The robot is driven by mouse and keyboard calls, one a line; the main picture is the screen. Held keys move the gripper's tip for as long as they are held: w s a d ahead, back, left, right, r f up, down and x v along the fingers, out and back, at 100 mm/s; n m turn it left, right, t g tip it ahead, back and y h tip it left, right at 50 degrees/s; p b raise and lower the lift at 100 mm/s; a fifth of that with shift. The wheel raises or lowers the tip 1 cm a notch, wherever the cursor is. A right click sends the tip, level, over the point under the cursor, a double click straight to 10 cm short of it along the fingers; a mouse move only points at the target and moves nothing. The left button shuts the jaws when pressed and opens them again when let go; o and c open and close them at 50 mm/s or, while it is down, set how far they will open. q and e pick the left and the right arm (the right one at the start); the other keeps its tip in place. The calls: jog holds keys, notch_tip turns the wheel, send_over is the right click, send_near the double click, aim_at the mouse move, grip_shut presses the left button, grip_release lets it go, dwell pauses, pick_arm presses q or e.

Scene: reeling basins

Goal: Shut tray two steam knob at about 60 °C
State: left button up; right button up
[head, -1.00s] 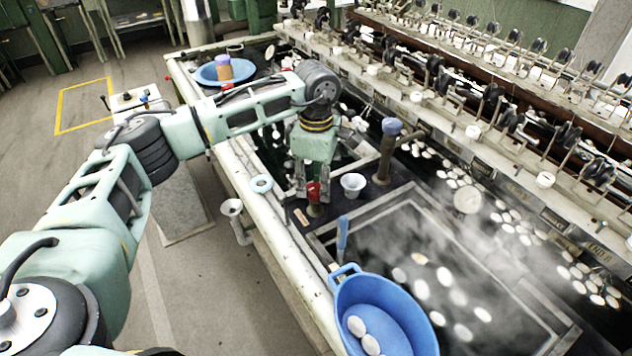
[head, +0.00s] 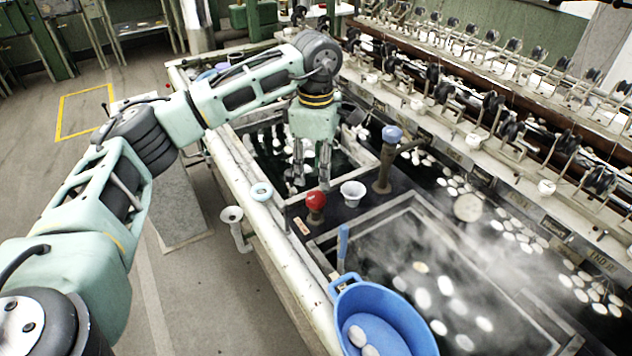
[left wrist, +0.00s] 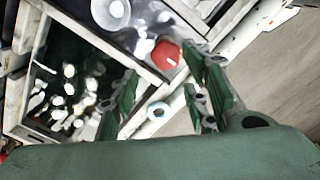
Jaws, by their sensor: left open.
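The red steam knob (head: 316,200) stands upright on the dark ledge between two sunken trays, left of a white funnel cup (head: 353,190). It also shows in the left wrist view (left wrist: 166,55). My left gripper (head: 311,170) is open and empty. It points down just behind the knob, over the edge of the far tray, apart from the knob. In the left wrist view the knob appears between and beyond the open fingers. The near tray (head: 437,230) steams, with several pale cocoons in it. No temperature reading is legible. My right gripper is not in view.
A blue basin (head: 381,295) with cocoons sits at the front. A blue-topped pipe valve (head: 390,150) stands right of the funnel cup. A light-blue ring (head: 262,191) lies on the bench rim. The reeling machinery runs along the right; open floor lies left.

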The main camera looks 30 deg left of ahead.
pick_arm(q)
jog(key=shift+r, duration=2.8)
